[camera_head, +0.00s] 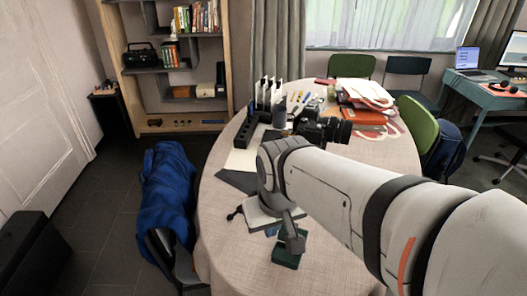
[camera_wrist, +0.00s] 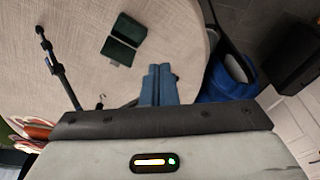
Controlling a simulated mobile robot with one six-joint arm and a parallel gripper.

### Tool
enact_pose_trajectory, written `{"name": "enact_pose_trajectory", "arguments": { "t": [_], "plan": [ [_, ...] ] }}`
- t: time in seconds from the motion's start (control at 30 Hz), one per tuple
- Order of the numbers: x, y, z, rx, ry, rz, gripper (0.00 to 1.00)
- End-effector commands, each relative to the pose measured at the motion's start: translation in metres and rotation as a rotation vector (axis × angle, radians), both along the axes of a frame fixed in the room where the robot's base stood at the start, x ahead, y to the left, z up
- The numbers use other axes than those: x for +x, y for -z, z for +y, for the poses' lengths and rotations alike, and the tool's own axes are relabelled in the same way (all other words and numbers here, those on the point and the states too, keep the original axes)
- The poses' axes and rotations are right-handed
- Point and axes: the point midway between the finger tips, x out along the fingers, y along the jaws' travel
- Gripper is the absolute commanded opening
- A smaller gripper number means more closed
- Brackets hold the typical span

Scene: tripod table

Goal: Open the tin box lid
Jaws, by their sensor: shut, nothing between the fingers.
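The tin box (camera_wrist: 119,51) is small and dark green and lies on the round table in the wrist view. It shows as two dark green panels meeting along a line, and the lid looks swung open. In the head view the box (camera_head: 286,260) is near the table's front edge, partly hidden by my gripper. My gripper (camera_wrist: 159,70) has its two blue-grey fingers together with nothing between them. In the wrist view the fingertips are apart from the box, which lies beyond them and to the left.
The round table (camera_head: 228,262) has a cloth top. A camera (camera_head: 325,130) and several desk items stand farther back. A black rod-like stand (camera_wrist: 57,68) lies left of my fingers in the wrist view. A blue cloth (camera_head: 168,200) hangs over a chair at the left.

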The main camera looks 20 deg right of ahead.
Motion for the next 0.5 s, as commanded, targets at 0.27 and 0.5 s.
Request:
{"name": "enact_pose_trajectory", "arguments": {
  "t": [0.27,0.5],
  "plan": [
    [0.0001,0.0003,0.0001,0.0,-0.001,0.001,0.0],
    [0.0055,0.0001,-0.0029,0.002,0.024,0.011,0.0]
  ]
}}
